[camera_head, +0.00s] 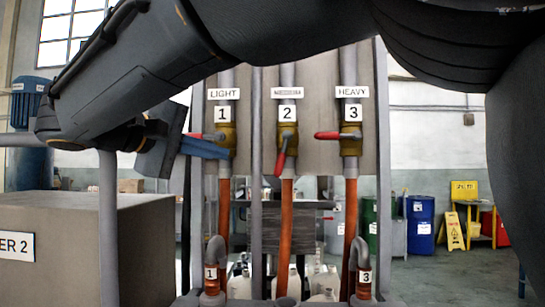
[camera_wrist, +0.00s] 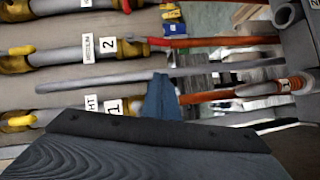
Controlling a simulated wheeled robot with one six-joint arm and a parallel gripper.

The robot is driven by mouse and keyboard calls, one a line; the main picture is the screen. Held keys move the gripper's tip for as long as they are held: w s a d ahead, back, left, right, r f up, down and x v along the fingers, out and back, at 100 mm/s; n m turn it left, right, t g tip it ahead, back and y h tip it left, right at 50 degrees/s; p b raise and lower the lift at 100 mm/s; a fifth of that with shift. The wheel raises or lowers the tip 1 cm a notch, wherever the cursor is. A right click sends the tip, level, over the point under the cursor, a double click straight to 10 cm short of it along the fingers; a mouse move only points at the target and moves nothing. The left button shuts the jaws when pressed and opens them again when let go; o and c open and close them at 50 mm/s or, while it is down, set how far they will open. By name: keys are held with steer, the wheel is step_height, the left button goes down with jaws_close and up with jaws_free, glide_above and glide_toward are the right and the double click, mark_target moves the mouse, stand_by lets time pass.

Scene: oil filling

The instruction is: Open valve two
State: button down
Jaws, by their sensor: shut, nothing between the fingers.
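Valve two (camera_head: 288,137) is a brass valve on the middle pipe under the label 2. Its red handle (camera_head: 281,158) points down, slightly left, nearly in line with the pipe. In the wrist view the label 2 (camera_wrist: 109,46) is sideways, with the brass body (camera_wrist: 132,47) beside it. My gripper (camera_head: 222,152) is shut and empty. Its bluish fingers also show in the wrist view (camera_wrist: 162,82). In the head view they overlap the valve one area, left of valve two's handle and apart from it. Whether they touch valve one is unclear.
Valve one (camera_head: 227,136) and valve three (camera_head: 351,138) stand either side, their red handles pointing left. A grey upright bar (camera_head: 257,190) runs between pipes one and two. Orange hoses (camera_head: 286,230) hang below. A grey box (camera_head: 90,235) stands at the left.

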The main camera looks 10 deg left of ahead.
mark_target(277, 168)
steer(key=s+d+p+x, duration=0.1)
steer(key=p+x, duration=0.4)
steer(key=x, duration=0.7)
steer(key=shift+d+f, duration=0.25)
steer(key=shift+d, duration=0.55)
steer(key=shift+w+d+f+n+t+h+b, duration=0.15)
steer(key=shift+d+f+n+t+b, duration=0.4)
steer(key=shift+b, duration=0.85)
steer(key=shift+s+d+f+n+t+h+b, duration=0.2)
steer(key=shift+d+n+b, duration=0.4)
steer(key=shift+b, duration=0.75)
steer(key=shift+a, duration=0.1)
steer(key=shift+a+r, duration=0.1)
